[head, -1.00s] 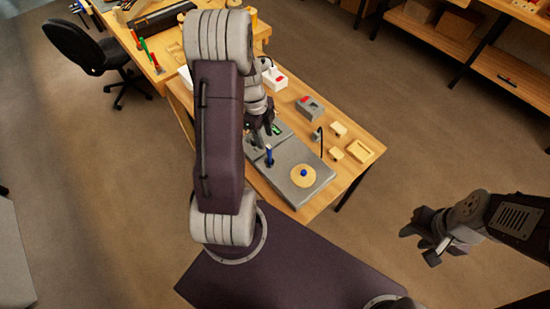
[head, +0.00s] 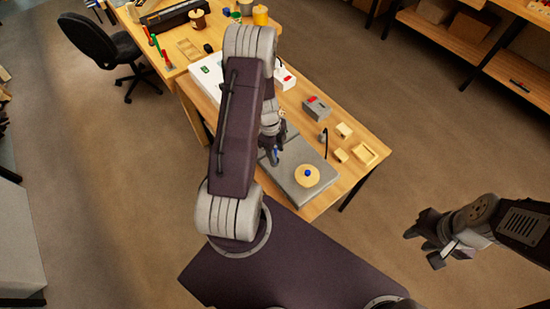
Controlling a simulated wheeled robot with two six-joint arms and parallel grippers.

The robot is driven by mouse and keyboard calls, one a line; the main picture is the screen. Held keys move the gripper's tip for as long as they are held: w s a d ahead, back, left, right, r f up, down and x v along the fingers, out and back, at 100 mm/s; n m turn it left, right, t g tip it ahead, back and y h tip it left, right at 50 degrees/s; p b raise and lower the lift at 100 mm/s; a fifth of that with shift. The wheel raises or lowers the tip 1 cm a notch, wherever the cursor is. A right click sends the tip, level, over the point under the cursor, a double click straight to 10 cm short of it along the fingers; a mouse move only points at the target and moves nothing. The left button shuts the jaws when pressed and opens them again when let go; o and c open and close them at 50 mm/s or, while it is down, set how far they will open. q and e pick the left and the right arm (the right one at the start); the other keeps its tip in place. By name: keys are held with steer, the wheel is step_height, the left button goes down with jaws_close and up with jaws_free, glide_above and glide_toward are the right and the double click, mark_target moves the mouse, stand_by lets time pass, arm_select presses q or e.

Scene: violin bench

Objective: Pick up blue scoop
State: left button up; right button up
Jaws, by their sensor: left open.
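My right gripper (head: 424,246) hangs over bare floor at the lower right, away from the bench.
A round tan disc with a blue knob (head: 307,174) lies on the slab. A thin black post (head: 324,141), a grey block with red (head: 316,107), and small wooden blocks (head: 344,130) stand behind. My left arm hides the bench's left part.

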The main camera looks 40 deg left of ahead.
arm_select(q)
steer(key=shift+s+a, duration=0.1)
jaws_close()
